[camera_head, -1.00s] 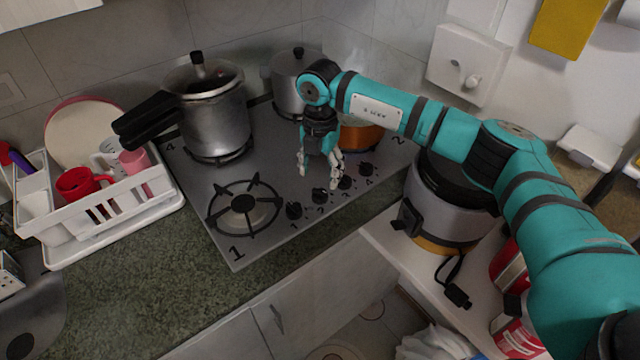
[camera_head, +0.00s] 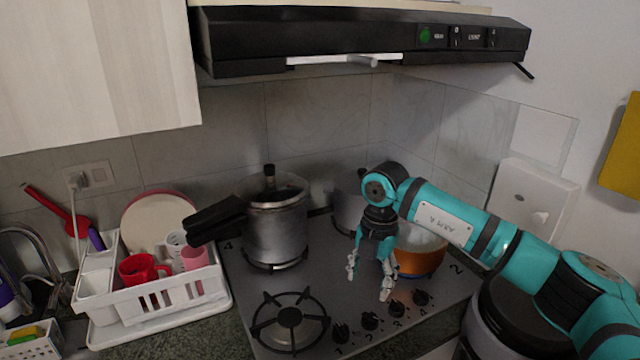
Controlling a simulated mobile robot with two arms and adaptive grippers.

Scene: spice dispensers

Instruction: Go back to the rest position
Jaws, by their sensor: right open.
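My right gripper (camera_head: 369,284) hangs fingers-down over the front right of the stove (camera_head: 240,290), above the knobs. Its fingers are apart and nothing is between them. My right arm (camera_head: 470,232) reaches in from the right side of the view. An orange pot (camera_head: 420,262) stands just behind and to the right of the gripper, partly hidden by the arm. My left gripper is not in the view.
A pressure cooker (camera_head: 277,225) stands at the back left of the stove, its black handle pointing left. Another pot (camera_head: 346,212) is behind my wrist. A white dish rack (camera_head: 160,300) with cups is at left. A black range hood (camera_head: 350,40) hangs above.

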